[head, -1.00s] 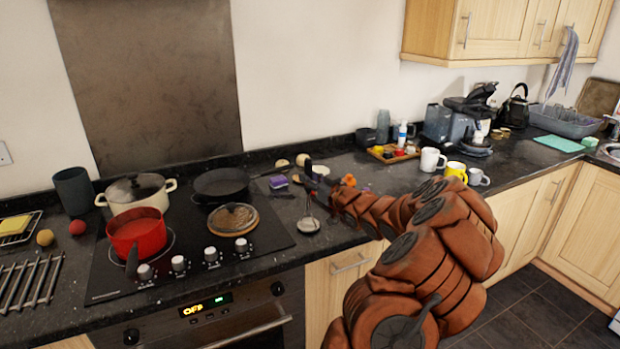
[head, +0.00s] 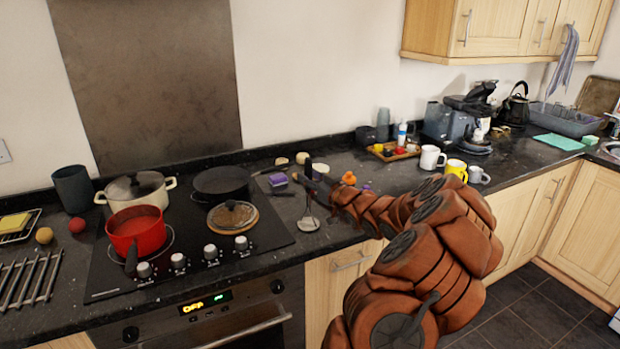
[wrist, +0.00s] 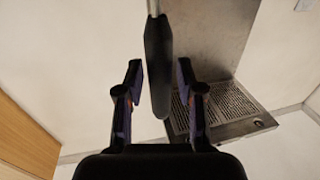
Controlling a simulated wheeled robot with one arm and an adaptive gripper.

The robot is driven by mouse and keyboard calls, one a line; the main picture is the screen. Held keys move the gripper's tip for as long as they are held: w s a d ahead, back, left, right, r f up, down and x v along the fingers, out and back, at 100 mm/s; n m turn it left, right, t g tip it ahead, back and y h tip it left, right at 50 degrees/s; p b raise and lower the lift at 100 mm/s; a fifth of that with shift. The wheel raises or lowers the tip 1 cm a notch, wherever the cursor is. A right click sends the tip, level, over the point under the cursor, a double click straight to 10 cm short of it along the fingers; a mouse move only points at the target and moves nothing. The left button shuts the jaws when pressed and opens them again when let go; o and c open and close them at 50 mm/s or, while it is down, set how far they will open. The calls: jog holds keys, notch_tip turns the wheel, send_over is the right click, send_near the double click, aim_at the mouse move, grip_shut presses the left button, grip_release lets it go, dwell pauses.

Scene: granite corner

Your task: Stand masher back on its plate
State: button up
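The masher has a black handle (head: 308,168), a thin steel shaft and a flat mashing plate (head: 308,224). In the head view it looks upright, with the plate low at the counter's front, right of the hob; I cannot tell if it bears on the counter. My gripper (head: 322,184) is beside the handle, partly hidden by my arm. In the wrist view, the handle (wrist: 157,65) lies between the two fingers of my gripper (wrist: 158,80). Narrow gaps show on both sides, so the fingers look open around it.
The hob at left holds a red pot (head: 137,232), a cream pot (head: 136,190), a black pan (head: 221,183) and a round lid (head: 232,217). A purple sponge (head: 278,180) and an orange item (head: 348,178) lie near my gripper. Mugs (head: 430,157) stand right.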

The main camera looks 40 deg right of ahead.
jog(key=shift+o, duration=0.8)
jog(key=s+a, duration=0.1)
jog(key=s, duration=1.1)
jog(key=shift+a, duration=0.3)
jog(key=shift+w, duration=0.15)
